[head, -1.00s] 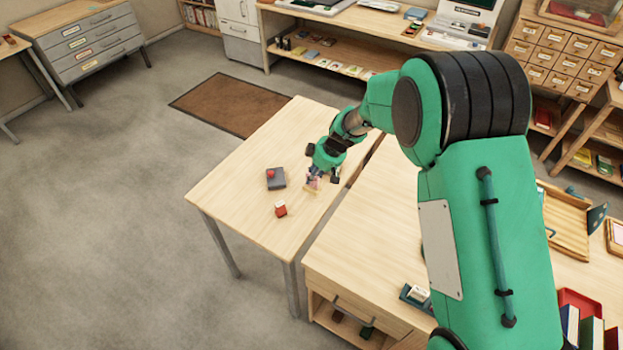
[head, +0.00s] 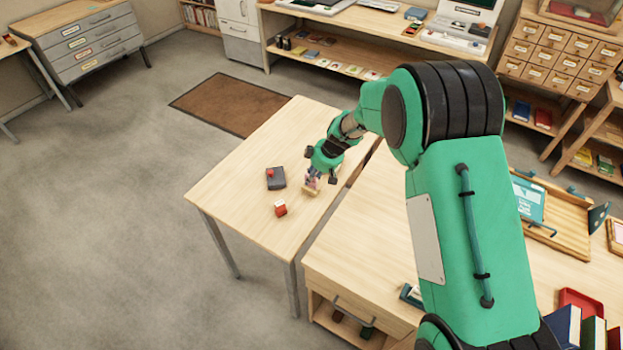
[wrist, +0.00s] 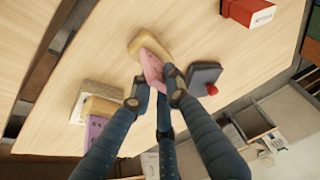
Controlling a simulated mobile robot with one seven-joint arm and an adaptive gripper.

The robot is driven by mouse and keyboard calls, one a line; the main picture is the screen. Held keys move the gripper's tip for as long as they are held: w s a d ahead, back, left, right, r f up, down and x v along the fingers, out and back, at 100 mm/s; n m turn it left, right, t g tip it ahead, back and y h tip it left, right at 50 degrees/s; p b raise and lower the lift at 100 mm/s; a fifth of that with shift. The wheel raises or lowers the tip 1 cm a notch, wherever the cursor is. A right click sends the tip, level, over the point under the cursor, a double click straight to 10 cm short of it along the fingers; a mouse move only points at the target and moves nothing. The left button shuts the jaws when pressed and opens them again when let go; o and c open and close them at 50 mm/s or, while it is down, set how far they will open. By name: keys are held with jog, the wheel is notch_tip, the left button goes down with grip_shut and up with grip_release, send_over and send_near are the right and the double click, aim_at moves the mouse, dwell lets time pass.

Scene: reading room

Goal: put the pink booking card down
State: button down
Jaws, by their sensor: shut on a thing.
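The pink booking card (wrist: 151,68) is between the dark fingers of my gripper (wrist: 157,88) in the wrist view. The gripper is shut on it. The card's far end is over or against a small rounded tan wooden piece (wrist: 138,41) on the table; I cannot tell whether they touch. In the head view my gripper (head: 314,179) is low over the pale wooden table (head: 245,190), with a bit of pink (head: 312,185) below it and the tan piece (head: 311,193) at its foot. The fingers hide part of the card.
A dark grey box with a red knob (head: 277,180) and a red and white box (head: 280,209) stand left of the gripper. The wrist view also shows a wooden block with a purple part (wrist: 95,128). The table's front left is clear.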

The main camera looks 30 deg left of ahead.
jog(key=shift+f, duration=0.3)
jog(key=c, duration=1.7)
grip_release()
jog(key=shift+r, duration=0.2)
jog(key=shift+d+r, duration=0.1)
jog(key=shift+r, duration=0.2)
jog(key=p+v, duration=0.1)
jog(key=v, duration=1)
jog(key=shift+d+r, duration=0.1)
jog(key=shift+d, duration=0.1)
